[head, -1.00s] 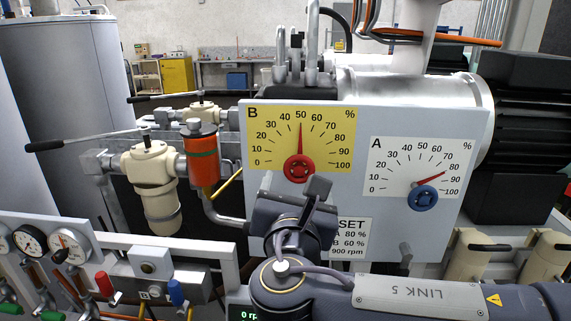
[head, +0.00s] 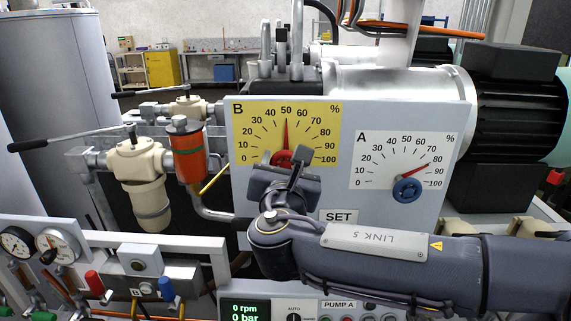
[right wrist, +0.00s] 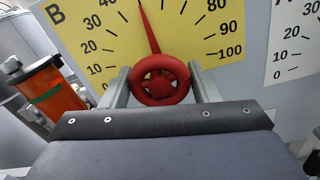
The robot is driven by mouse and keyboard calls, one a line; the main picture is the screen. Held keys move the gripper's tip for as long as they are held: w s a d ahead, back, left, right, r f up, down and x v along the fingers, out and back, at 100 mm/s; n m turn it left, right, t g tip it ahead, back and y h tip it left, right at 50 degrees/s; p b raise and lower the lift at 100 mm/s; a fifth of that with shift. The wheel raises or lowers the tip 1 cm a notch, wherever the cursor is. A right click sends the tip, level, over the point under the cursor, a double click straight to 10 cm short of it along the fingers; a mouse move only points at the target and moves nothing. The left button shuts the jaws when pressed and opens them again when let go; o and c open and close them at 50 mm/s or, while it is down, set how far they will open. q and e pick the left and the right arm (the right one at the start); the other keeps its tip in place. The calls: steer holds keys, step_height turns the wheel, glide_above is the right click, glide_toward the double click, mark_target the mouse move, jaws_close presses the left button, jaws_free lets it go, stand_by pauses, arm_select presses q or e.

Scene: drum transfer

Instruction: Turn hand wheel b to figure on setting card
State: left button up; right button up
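Hand wheel B, a red wheel (head: 283,157), sits at the foot of the yellow B dial (head: 328,120); its red pointer stands at about 50. My right gripper (head: 281,168) is in front of the wheel and hides its lower part. In the right wrist view its two fingers are apart, one on each side of the red wheel (right wrist: 160,80); I cannot tell whether they touch the rim. The setting card (head: 338,216) shows only the word SET; my right arm hides the rest. My left gripper is not in view.
To the right is the white A dial (head: 375,165) with a blue hand wheel (head: 407,190), its pointer near 80. Pressure gauges (head: 55,245) are at lower left.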

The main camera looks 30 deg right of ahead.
steer(key=c, duration=0.5)
steer(key=m+b, duration=0.1)
steer(key=b, duration=0.1)
steer(key=m+b, duration=0.2)
steer(key=b, duration=0.1)
steer(key=shift+f, duration=0.35)
steer(key=shift+r+m+b, duration=0.25)
steer(key=shift+m+b, duration=0.2)
steer(key=shift+m, duration=0.05)
steer(key=shift+r, duration=0.1)
steer(key=o, duration=1)
steer(key=v, duration=0.8)
steer(key=shift+d+b, duration=0.1)
steer(key=shift+b, duration=0.3)
